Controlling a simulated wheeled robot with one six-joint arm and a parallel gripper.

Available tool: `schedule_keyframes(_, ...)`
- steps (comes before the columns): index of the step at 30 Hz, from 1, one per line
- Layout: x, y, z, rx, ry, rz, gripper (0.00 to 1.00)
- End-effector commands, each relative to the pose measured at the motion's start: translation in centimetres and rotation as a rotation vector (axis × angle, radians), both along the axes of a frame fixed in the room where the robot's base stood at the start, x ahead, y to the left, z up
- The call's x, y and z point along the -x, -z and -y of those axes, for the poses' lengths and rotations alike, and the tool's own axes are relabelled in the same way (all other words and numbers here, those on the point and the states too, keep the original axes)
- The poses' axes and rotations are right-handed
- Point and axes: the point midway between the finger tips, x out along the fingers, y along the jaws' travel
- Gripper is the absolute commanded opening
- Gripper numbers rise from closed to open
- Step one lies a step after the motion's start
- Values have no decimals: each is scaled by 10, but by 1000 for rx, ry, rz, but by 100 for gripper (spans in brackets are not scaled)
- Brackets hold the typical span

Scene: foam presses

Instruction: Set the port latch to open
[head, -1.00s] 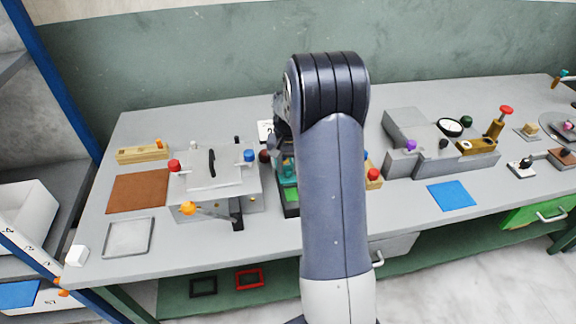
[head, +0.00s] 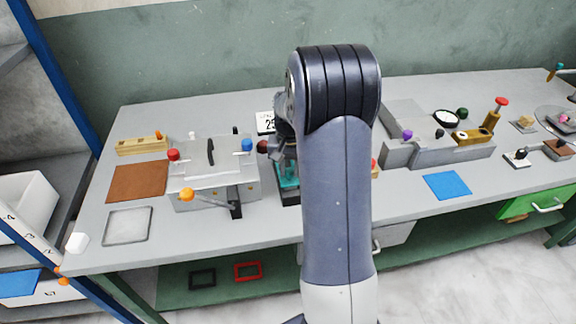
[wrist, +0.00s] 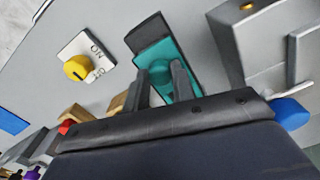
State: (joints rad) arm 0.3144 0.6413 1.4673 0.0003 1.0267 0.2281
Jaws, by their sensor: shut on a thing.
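My gripper (wrist: 164,76) shows in the wrist view with its two dark fingers on either side of a small raised part of a teal piece (wrist: 187,62). It is shut on that teal part. The teal piece sits on a dark base plate (wrist: 148,30). In the head view the teal piece (head: 289,174) shows just left of my arm, above its dark base (head: 291,197); my arm hides much of it and the gripper tips. No label marks the port latch, so I cannot tell for certain that this teal piece is it.
In the wrist view a yellow knob (wrist: 77,68) stands on a white plate marked ON. A grey box press (head: 214,180) with an orange-ended lever (head: 187,195) stands close left of the gripper. A grey machine (head: 440,150) stands right. A blue mat (head: 447,186) lies in front of it.

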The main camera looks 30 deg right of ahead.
Motion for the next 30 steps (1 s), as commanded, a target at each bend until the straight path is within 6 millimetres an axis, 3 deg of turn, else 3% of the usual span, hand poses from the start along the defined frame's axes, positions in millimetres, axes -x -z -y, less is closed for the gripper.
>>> schedule_keyframes(9, 5, 0, -1, -4, 0, -12, 0)
schedule_keyframes(10, 5, 0, -1, -4, 0, -12, 27)
schedule_keyframes(17, 4, 0, -1, -3, 0, -9, 45)
schedule_keyframes(26, 3, -3, -1, -1, 0, -6, 46)
schedule_keyframes(30, 2, -21, -1, 0, 0, -2, 46)
